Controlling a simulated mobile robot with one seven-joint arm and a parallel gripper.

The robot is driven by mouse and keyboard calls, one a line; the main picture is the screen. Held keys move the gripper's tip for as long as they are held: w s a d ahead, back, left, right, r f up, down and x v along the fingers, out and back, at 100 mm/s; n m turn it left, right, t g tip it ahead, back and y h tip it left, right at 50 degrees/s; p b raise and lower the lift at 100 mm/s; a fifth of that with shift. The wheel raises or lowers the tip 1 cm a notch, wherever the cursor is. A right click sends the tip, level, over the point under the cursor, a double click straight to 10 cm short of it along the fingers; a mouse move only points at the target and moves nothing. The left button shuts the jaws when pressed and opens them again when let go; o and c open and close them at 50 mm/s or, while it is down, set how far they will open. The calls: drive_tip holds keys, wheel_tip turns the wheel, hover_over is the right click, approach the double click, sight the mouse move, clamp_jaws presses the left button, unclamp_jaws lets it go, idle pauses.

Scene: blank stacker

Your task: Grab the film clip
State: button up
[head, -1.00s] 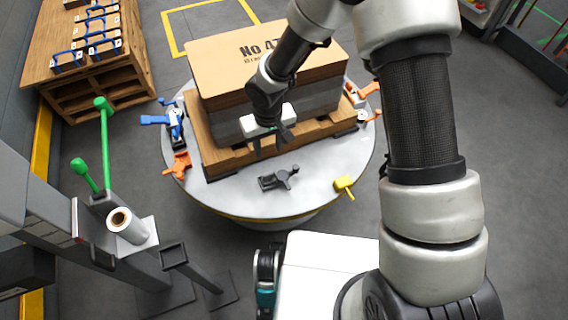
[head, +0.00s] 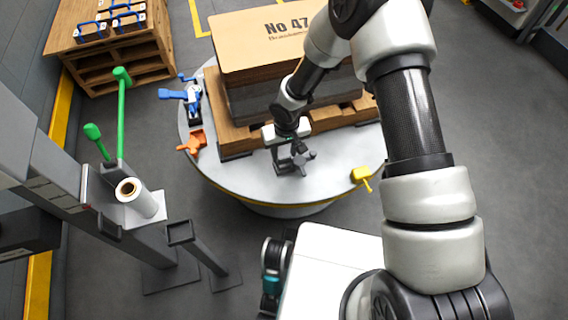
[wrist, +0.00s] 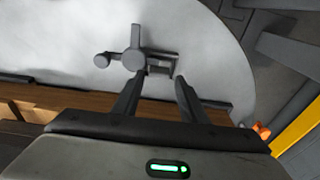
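A grey clip-like piece (head: 303,158) with a round knob lies on the round table's near side; I take it for the film clip, though several coloured clip-like pieces also lie there. My gripper (head: 287,168) is over it and hides part of it in the head view. In the wrist view the grey piece (wrist: 135,58) lies just beyond the fingertips, its bracket end in line with the gap between them. My gripper (wrist: 160,77) is open, with nothing between its fingers. I cannot tell whether a finger touches the piece.
The round table (head: 235,175) carries a pallet with a large box (head: 262,50) marked No 47, close behind my gripper. A blue clamp (head: 190,97), an orange piece (head: 192,142) and a yellow piece (head: 362,175) lie around it. A film roll (head: 140,198) stands at left.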

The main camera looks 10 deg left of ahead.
sight(284, 157)
drive_tip(key=f, duration=0.3)
drive_tip(key=f+b, duration=0.1)
drive_tip(key=shift+w+a+f, duration=0.15)
drive_tip(key=shift+w, duration=0.15)
drive_tip(key=shift+c, duration=0.3)
drive_tip(key=c, duration=0.7)
drive_tip(key=shift+r, duration=0.2)
